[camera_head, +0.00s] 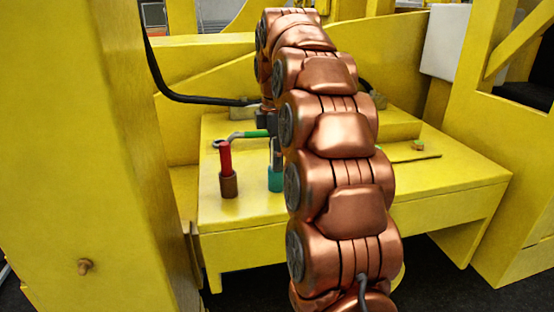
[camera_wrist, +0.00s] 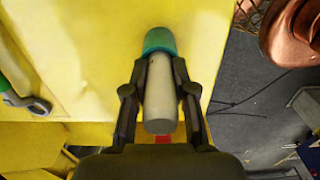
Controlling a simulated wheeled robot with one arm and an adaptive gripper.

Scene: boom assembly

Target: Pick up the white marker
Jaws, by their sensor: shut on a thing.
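The white marker (camera_wrist: 161,95) is between the two fingers of my gripper (camera_wrist: 162,75) in the wrist view, and the fingers are shut on it. Its far end meets a teal holder (camera_wrist: 160,41). In the head view the teal holder (camera_head: 275,180) stands on the yellow platform, with the gripper (camera_head: 274,148) just above it. The marker is barely visible there, partly hidden by the fingers and my arm. I cannot tell how deep the marker sits in the holder.
A red marker (camera_head: 225,158) stands in a brown holder (camera_head: 229,186) left of the teal one. A green-handled tool (camera_head: 248,135) lies behind them on the yellow platform (camera_head: 245,225). A thick yellow post (camera_head: 95,150) rises at the left. My arm hides the platform's middle.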

